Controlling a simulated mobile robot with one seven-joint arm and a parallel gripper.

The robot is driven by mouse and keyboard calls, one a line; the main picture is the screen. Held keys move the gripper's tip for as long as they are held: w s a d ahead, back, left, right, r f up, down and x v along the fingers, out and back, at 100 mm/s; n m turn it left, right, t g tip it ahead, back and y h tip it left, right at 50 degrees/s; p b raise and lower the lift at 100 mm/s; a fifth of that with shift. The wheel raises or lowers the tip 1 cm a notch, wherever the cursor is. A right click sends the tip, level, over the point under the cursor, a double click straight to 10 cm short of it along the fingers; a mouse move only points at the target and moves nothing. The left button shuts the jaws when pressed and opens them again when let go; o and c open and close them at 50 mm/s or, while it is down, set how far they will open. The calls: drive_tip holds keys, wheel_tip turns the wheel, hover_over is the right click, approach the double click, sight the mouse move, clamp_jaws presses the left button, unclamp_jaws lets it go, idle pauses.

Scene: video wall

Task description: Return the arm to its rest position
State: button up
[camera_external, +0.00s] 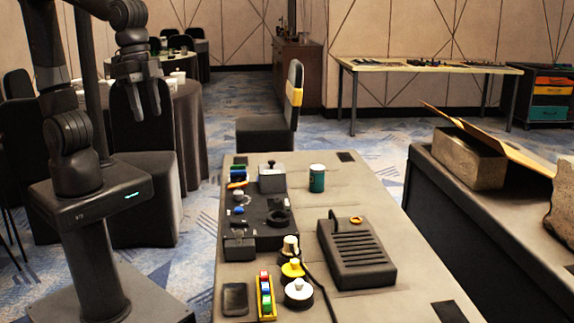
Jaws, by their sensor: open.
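My gripper (140,92) is at the upper left, pointing down with its two fingers apart. Nothing shows between the fingers. It hangs in the air to the left of the grey table (350,195), beyond its left edge and near a round, dark-covered table. My arm is raised and folded close over its own column.
The grey table holds a teal can (317,178), a black ribbed device (355,253), a yellow tray (266,297) and several knobs and small parts. A black chair (268,130) stands behind it. A dark counter (450,210) with stone blocks is at the right. Carpet lies between.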

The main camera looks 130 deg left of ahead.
drive_tip(key=s+d+m+t, duration=0.3)
drive_tip(key=s+d, duration=0.3)
drive_tip(key=s, duration=0.5)
drive_tip(key=shift+s+r, duration=0.3)
drive_tip(key=shift+r, duration=0.1)
idle(0.8)
